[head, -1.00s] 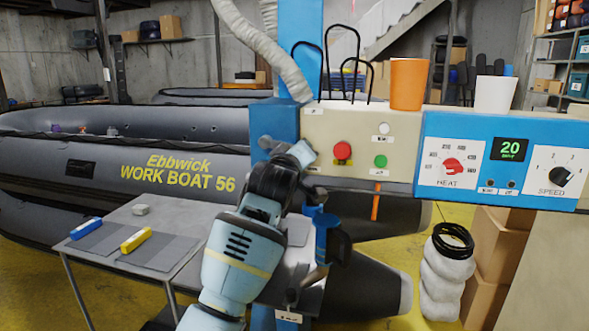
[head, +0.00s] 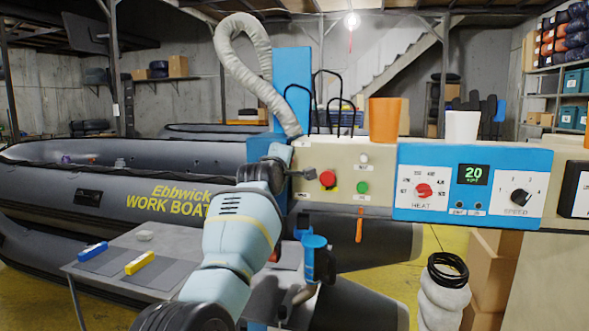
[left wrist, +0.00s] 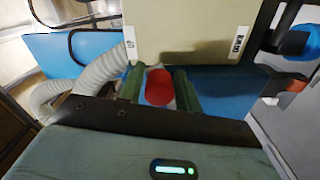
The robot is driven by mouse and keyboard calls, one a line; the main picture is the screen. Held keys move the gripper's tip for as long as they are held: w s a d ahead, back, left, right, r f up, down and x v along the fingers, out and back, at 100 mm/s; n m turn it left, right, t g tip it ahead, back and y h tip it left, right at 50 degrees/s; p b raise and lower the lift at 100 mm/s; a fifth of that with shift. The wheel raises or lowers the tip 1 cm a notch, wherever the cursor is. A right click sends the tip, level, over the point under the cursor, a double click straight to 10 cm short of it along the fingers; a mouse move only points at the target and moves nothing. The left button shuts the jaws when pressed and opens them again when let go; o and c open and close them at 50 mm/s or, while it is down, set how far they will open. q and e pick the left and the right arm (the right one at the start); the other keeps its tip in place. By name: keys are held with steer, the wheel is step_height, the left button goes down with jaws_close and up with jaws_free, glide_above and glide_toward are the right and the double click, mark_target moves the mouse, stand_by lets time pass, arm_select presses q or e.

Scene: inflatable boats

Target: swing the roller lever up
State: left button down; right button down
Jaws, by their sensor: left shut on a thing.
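In the left wrist view my left gripper (left wrist: 159,72) has its two green fingers closed on a red grip (left wrist: 159,90), which I take to be the roller lever's. The cream control box and blue column of the machine are close behind. In the head view my left arm (head: 238,230) reaches up to the left end of the cream control box (head: 342,163). The fingers are hard to make out there, and most of the lever is hidden. A small dark piece shows left of the red button (head: 327,179). My right gripper is not in view.
An orange lever (head: 359,226) hangs under the box, with a blue bracket (head: 315,255) beside my arm. Orange (head: 385,119) and white (head: 462,127) cups stand on top. A side table (head: 125,275) is at left, before a grey boat (head: 110,190).

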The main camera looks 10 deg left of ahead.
arm_select(q)
steer(key=shift+s+a+r+n, duration=0.1)
steer(key=shift+a+r+n, duration=0.15)
steer(key=shift+r, duration=0.35)
steer(key=shift+a+r+n, duration=0.15)
steer(key=shift+r+n, duration=0.2)
steer(key=shift+r, duration=0.2)
steer(key=shift+a+r+n, duration=0.25)
steer(key=shift+a+n, duration=0.05)
steer(key=shift+n, duration=0.2)
steer(key=shift+r, duration=0.1)
steer(key=c, duration=1.1)
jaws_free()
steer(key=shift+c, duration=0.2)
steer(key=shift+a+f, duration=0.1)
steer(key=shift+f, duration=0.15)
steer(key=shift+f, duration=0.15)
